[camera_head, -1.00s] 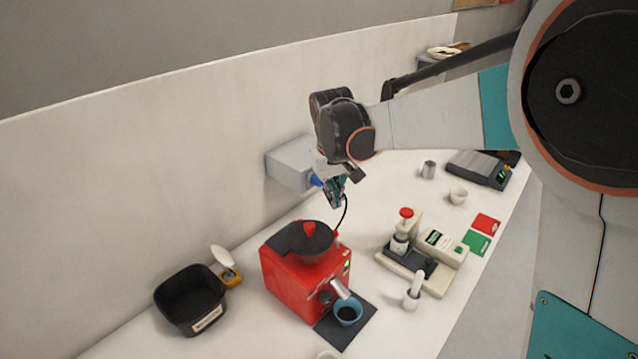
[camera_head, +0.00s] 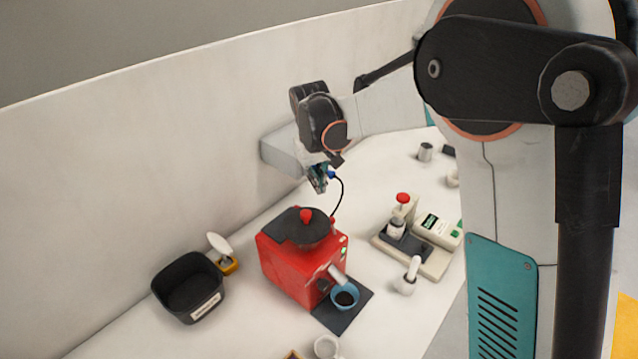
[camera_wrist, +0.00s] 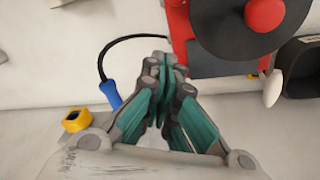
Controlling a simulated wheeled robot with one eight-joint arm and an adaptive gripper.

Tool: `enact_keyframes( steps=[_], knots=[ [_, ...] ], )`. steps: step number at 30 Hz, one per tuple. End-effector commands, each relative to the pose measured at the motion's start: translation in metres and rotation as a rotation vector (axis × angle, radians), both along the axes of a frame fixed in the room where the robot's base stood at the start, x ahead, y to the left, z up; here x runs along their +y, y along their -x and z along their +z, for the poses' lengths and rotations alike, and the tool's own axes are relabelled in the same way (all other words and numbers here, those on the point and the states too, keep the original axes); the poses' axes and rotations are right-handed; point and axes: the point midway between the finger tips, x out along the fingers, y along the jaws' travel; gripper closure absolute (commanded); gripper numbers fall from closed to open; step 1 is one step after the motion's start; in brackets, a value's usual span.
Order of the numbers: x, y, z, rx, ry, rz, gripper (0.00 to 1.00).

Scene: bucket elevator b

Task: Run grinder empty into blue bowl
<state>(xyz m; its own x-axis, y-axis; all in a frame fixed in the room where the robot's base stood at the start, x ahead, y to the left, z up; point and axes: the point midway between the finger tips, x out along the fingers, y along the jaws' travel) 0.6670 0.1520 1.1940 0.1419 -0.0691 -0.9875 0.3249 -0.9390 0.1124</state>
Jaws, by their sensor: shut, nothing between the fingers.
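The red grinder (camera_head: 295,270) stands on the counter with a dark hopper lid and red knob (camera_head: 306,215). Small green marks show on its right side. The blue bowl (camera_head: 334,299) sits on a dark mat under the spout and has dark contents. My gripper (camera_head: 318,184) is above and behind the grinder, near the wall box, shut and empty. In the wrist view my gripper's fingertips (camera_wrist: 166,66) meet beside the grinder's red body (camera_wrist: 183,28). A blue plug (camera_wrist: 110,94) on a black cable is left of them. I cannot tell whether it is seated.
A black bin (camera_head: 190,290) and a white-handled tool on a yellow base (camera_head: 228,266) are left of the grinder. A tamping stand (camera_head: 395,242), a white-handled item (camera_head: 406,279) and a white cup (camera_head: 326,347) are around it.

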Motion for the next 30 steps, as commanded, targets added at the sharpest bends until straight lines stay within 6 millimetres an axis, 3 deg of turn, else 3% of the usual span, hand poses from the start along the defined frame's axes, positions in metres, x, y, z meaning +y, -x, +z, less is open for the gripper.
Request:
enact_keyframes(
  steps=[3, 12, 21, 30],
  knots=[
    [-0.002, -0.004, -0.024, 0.000, 0.000, 0.000, 1.00],
    [-0.005, -0.011, -0.073, 0.000, 0.000, 0.000, 1.00],
    [-0.015, 0.021, -0.063, 0.000, 0.000, 0.000, 1.00],
    [-0.017, 0.027, -0.062, 0.000, 0.000, 0.000, 1.00]
  ],
)
